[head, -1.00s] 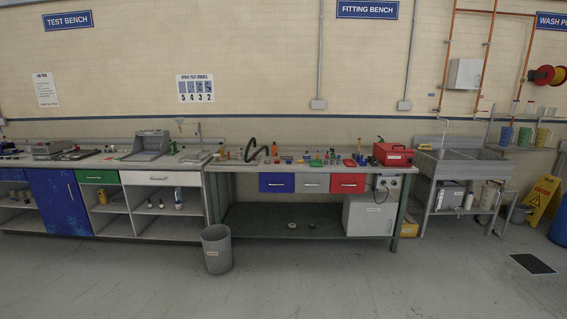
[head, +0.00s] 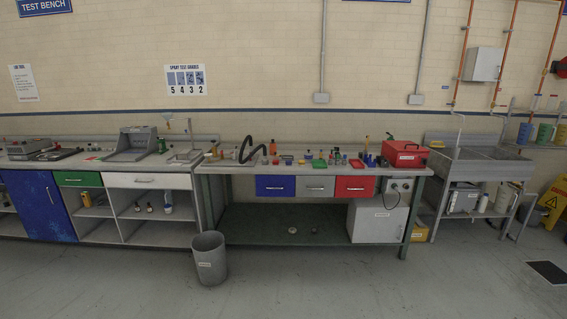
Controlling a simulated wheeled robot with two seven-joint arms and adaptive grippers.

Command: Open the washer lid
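I cannot clearly make out which thing is the washer. A red box (head: 404,154) with a pale label stands at the right end of the middle bench, and its top looks closed. A grey machine with a raised, sloped back (head: 135,141) stands on the left bench. A grey box (head: 28,147) sits farther left on that bench. A grey sink unit (head: 479,166) stands to the right of the middle bench. The labels are too small to read. Neither of my grippers shows in the head view.
A grey bin (head: 209,260) stands on the floor before the middle bench (head: 300,171). A yellow floor sign (head: 552,201) and a dark floor grate (head: 549,272) are at the right. The front floor is clear.

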